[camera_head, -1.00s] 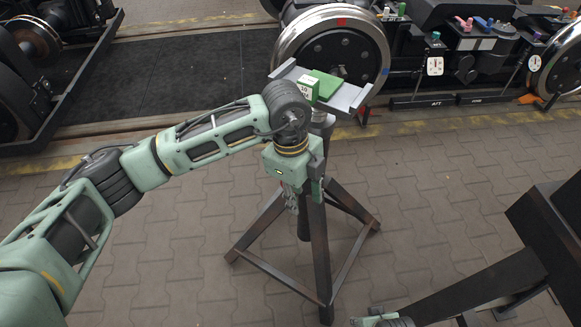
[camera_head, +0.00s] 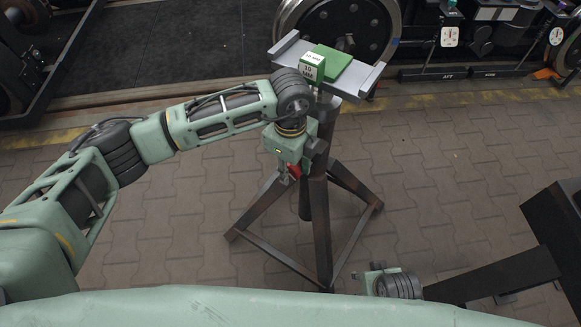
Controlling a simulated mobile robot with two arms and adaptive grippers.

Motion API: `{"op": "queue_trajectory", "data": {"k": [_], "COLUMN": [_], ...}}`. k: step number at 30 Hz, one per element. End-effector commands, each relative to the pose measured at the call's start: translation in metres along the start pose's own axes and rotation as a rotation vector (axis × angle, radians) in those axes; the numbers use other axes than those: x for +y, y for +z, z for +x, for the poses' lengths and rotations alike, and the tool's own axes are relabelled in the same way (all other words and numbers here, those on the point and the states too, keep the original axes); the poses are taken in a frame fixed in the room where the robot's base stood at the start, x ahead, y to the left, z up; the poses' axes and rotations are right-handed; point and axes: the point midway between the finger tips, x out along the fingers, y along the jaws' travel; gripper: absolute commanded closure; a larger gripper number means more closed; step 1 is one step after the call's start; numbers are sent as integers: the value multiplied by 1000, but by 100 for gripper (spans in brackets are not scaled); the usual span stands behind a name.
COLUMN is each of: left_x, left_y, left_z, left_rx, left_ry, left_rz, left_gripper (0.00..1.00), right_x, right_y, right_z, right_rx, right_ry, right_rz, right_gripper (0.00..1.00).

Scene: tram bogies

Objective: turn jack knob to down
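The jack (camera_head: 318,215) is a dark stand on splayed legs, with a grey cradle (camera_head: 365,84) on top. My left gripper (camera_head: 287,177) points down just left of the jack's column, below the cradle. A small red part (camera_head: 294,170) shows at its fingers; it may be the jack knob, but I cannot tell its setting or whether the fingers hold it. The fingers are too small and partly hidden to judge. My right gripper (camera_head: 366,279) is low, right of the jack's legs and away from the column; its fingers are unclear.
A green block marked 10 MM (camera_head: 312,66) and a flat green plate (camera_head: 334,65) lie on the cradle. Behind it stands a wheel (camera_head: 345,25). Two gauges (camera_head: 450,37) are at the upper right. Paved floor (camera_head: 450,165) is clear right of the jack.

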Motion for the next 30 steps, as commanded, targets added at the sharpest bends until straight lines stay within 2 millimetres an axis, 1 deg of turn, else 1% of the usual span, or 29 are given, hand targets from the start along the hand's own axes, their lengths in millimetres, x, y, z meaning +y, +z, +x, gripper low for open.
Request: {"op": "queue_trajectory", "data": {"k": [8, 18, 19, 30], "left_x": [0, 0, 0, 1], "left_y": [0, 0, 0, 1], "left_z": [2, 1, 1, 2], "left_rx": [1, 1, 0, 24], "left_ry": [0, 1, 1, 4], "left_rz": [0, 0, 0, -1], "left_gripper": [69, 99, 100, 100], "right_x": [0, 0, 0, 0], "right_y": [0, 0, 0, 0], "right_z": [-1, -1, -1, -1], "right_rx": [0, 0, 0, 0], "right_ry": [0, 0, 0, 0], "right_rz": [0, 0, 0, 0], "right_gripper": [60, 60, 60, 60]}}
